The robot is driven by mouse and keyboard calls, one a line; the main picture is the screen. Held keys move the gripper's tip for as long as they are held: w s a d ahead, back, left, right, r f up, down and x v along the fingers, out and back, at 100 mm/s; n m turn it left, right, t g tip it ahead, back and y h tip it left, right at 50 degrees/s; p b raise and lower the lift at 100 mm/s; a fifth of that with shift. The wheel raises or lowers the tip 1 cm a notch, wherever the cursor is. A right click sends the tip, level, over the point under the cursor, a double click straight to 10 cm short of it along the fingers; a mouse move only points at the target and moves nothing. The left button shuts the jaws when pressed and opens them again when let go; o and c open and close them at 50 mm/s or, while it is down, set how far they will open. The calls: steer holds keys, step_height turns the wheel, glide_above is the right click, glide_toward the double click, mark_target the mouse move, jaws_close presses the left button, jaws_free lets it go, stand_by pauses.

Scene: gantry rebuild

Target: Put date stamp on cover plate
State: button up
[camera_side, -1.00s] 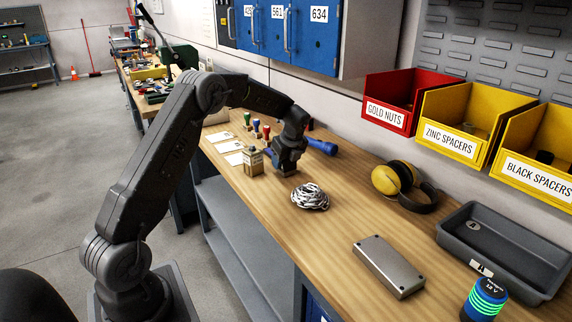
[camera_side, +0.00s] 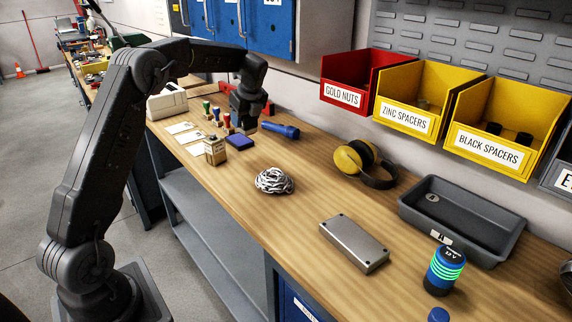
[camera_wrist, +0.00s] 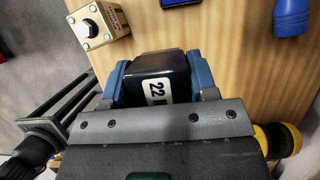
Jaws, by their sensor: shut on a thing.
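In the wrist view my gripper (camera_wrist: 158,76) is shut on the date stamp (camera_wrist: 155,88), a dark block with a white label reading "22", held between the blue fingers. The stamp's underside is hidden. The cover plate (camera_side: 354,244), a grey metal slab with a screw or hole at each corner, lies flat on the bench at the front right, well apart from my gripper. It is not recognisable in the wrist view.
Yellow earmuffs (camera_side: 356,157), a grey tray (camera_side: 462,220) and a blue-green can (camera_side: 444,271) stand rightward. Bench between bundle and plate is clear.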

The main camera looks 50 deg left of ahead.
steer(key=shift+d+r, duration=0.2)
steer(key=w+d+r+m+t, duration=0.15)
steer(key=d+m, duration=0.25)
steer(key=d, duration=1.2)
steer(key=m+t+h, duration=0.1)
steer(key=m+t, duration=0.1)
steer(key=m, duration=0.3)
glide_above(352, 228)
steer(key=s, duration=0.1)
steer(key=f, duration=0.2)
steer(key=d+f, duration=0.1)
steer(key=f, duration=0.1)
steer(key=shift+s+f, duration=0.2)
steer(key=shift+f, duration=0.1)
steer(key=shift+d+f, duration=0.2)
steer(key=shift+f, duration=1.95)
